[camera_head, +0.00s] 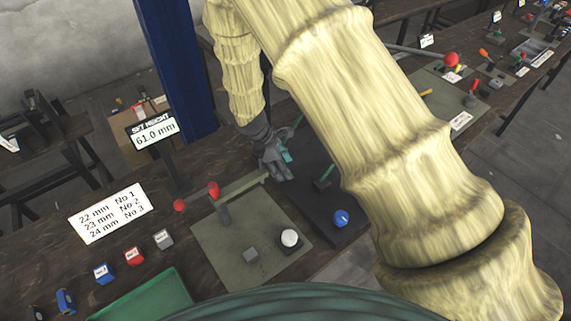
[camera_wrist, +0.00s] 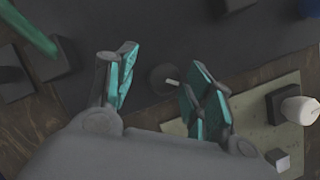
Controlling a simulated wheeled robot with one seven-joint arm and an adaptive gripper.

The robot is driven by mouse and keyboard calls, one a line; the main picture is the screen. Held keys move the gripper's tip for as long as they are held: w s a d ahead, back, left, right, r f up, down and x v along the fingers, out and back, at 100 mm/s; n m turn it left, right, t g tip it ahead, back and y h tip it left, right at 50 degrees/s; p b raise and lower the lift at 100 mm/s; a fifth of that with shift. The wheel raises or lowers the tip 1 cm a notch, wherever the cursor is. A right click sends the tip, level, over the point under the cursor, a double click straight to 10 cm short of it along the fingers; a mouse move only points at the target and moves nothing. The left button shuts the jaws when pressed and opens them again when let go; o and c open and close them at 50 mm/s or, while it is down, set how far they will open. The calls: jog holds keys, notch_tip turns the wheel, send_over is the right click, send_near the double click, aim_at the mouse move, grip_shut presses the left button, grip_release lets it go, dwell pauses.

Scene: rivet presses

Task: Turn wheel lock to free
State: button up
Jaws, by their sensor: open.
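My gripper (camera_head: 283,170) points down over the dark plate of a press on the workbench. In the wrist view my gripper (camera_wrist: 158,75) has its two teal-padded fingers spread apart. A small dark round knob with a white pointer mark (camera_wrist: 166,79) shows in the gap between them, nearer the right finger. It looks like the wheel lock, but I can read no label. I cannot tell whether a finger touches it. In the head view the knob is hidden by the gripper. A green lever (camera_head: 325,178) stands just right of the gripper.
A blue ball knob (camera_head: 341,218) sits on the dark plate. A grey-green mat (camera_head: 228,262) holds a white-topped round part (camera_head: 290,238) and a grey block (camera_head: 251,255). Red-knobbed levers (camera_head: 213,189) stand left of the gripper. A display (camera_head: 154,132) reads 61.0 mm.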

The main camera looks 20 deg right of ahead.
jog(key=v, duration=1.2)
jog(key=shift+w+d, duration=0.1)
